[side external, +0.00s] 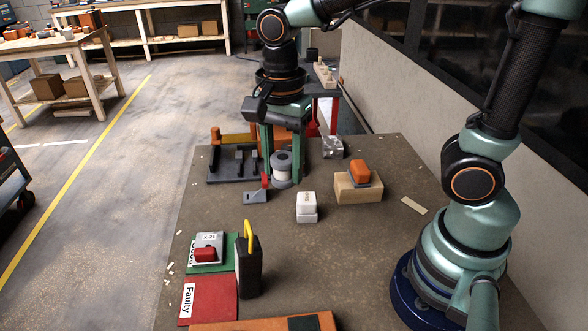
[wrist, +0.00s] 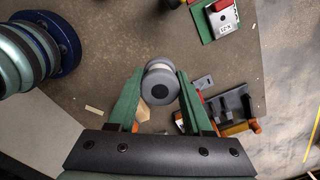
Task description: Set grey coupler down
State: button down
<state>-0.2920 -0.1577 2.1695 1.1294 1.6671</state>
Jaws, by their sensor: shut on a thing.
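The grey coupler (side external: 282,170) is a short round part with a pale middle band, near the back of the brown table. My gripper (side external: 283,152) points down with its green fingers on either side of the coupler. In the wrist view, the coupler's round grey face with a dark centre (wrist: 160,86) lies between the fingertips (wrist: 160,78), which are shut on it. The coupler looks upright and at or very near the table top; I cannot tell whether its base touches.
A black fixture (side external: 226,170) stands left of the coupler, with a small grey and red part (side external: 257,195) in front. A white block (side external: 306,206) and a wooden block (side external: 352,191) bearing an orange part are to the right. A red "Faulty" mat (side external: 208,300) lies front left.

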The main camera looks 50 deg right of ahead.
jog(key=shift+w+d+r, duration=0.15)
jog(key=shift+d+r, duration=0.15)
jog(key=w+d+m, duration=0.2)
jog(key=d+m, duration=0.3)
jog(key=d, duration=0.6)
jog(key=w+d+m, duration=0.2)
jog(key=d+m, duration=0.2)
jog(key=d, duration=0.8)
jog(key=s+d+m, duration=0.4)
jog(key=s+d, duration=0.1)
jog(key=d, duration=0.4)
jog(key=s+d+m, duration=0.3)
jog(key=s+d, duration=0.2)
jog(key=d, duration=0.5)
notch_tip(320, 180, down, 15)
jog(key=shift+a+r, duration=0.1)
jog(key=shift+a, duration=0.05)
jog(key=shift+f, duration=2.4)
jog(key=shift+f, duration=0.1)
